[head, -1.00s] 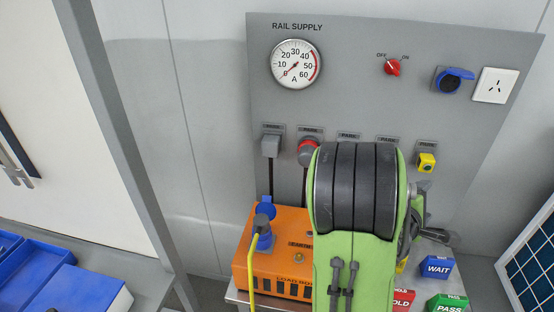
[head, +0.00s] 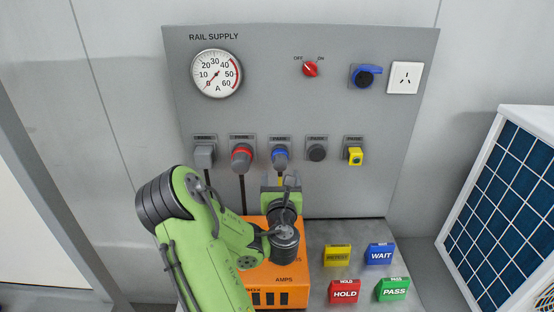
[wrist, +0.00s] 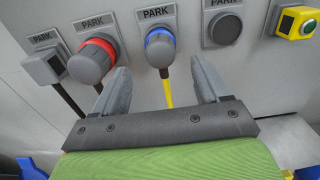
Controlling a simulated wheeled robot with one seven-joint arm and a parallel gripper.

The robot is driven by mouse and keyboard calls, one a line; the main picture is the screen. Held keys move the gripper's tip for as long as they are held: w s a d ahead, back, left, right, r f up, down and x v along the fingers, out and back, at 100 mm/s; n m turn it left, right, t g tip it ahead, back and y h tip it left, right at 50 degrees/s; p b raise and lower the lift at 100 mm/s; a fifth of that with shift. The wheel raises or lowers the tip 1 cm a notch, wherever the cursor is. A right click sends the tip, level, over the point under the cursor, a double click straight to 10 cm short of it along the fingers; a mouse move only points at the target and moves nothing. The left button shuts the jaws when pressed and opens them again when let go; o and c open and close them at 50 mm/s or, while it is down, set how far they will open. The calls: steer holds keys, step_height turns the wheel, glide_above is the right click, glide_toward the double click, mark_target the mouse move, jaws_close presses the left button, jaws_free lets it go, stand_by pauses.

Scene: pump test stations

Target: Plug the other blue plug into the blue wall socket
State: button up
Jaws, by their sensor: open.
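A blue-ringed grey plug (head: 280,158) with a yellow cable sits in the middle park holder of the grey panel; it also shows in the wrist view (wrist: 160,48). My gripper (wrist: 160,80) is open, its fingers apart on either side of the plug's yellow cable, just below and in front of the plug. It holds nothing. In the head view my gripper (head: 281,186) is partly hidden behind my own wrist. The blue wall socket (head: 366,76) is at the panel's upper right, its blue lid raised and its dark face showing empty.
Parked beside the plug are a red-ringed plug (head: 242,157) and a grey plug (head: 204,156) on the left, and a round grey cap (head: 317,152) and a yellow connector (head: 354,156) on the right. An orange load box (head: 290,285) and coloured blocks stand below. A white outlet (head: 404,77) neighbours the socket.

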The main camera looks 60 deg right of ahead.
mark_target(280, 167)
steer(key=p+x, duration=0.4)
steer(key=x, duration=0.1)
steer(key=p+x, duration=0.2)
steer(key=shift+d+r+p, duration=0.15)
steer(key=shift+r+p, duration=0.15)
steer(key=shift+p, duration=0.05)
steer(key=shift+w+d+f+p, duration=0.3)
steer(key=shift+d+p, duration=0.2)
steer(key=shift+d, duration=0.1)
jaws_close()
steer(key=shift+b+v, duration=1)
steer(key=shift+b, duration=0.35)
steer(key=shift+b+v, duration=1.9)
steer(key=shift+v, duration=0.15)
